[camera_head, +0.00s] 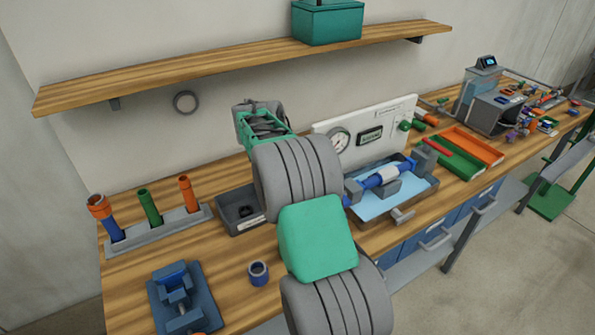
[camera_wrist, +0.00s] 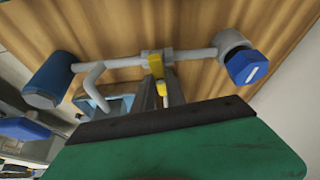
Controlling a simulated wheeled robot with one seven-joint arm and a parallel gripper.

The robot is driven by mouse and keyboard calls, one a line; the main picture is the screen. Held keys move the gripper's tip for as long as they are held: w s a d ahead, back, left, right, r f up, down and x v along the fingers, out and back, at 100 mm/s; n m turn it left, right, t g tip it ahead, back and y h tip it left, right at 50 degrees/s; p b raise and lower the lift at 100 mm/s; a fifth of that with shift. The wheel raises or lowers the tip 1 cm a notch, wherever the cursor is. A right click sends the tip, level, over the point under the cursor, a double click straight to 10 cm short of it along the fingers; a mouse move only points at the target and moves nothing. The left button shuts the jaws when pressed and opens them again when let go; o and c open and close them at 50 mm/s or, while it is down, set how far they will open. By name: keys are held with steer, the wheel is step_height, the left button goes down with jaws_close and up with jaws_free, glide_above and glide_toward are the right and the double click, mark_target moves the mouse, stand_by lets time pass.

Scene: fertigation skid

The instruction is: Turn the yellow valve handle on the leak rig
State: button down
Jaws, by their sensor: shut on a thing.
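The yellow valve handle (camera_wrist: 156,66) shows in the wrist view, at the middle of a grey pipe (camera_wrist: 112,64) with a blue end on the left and a blue hexagonal cap (camera_wrist: 247,67) on the right. My gripper (camera_wrist: 161,92) is just below the pipe in the picture, its narrow fingers shut on the yellow handle. Part of the handle is hidden between the fingers. In the head view my arm hides the handle, and my gripper's fingertips cannot be made out. A white panel with a round gauge (camera_head: 339,140) stands behind a water tray (camera_head: 366,215).
A pipe rack (camera_head: 160,232) and a blue vise (camera_head: 178,290) are on the bench's left. A dark bin (camera_head: 233,217) stands beside my arm, with a blue ring (camera_head: 258,273) nearer the front. Green and orange trays (camera_head: 470,146) are to the right. A shelf (camera_head: 190,72) hangs above.

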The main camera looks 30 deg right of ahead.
steer(key=shift+w+r+m+g+p, duration=0.15)
steer(key=shift+m+g+p, duration=0.2)
steer(key=shift+m, duration=0.45)
steer(key=c, duration=1.4)
jaws_free()
steer(key=shift+o, duration=0.2)
steer(key=p+v, duration=0.1)
steer(key=v, duration=0.6)
steer(key=shift+a+r, duration=0.1)
steer(key=shift+r, duration=0.2)
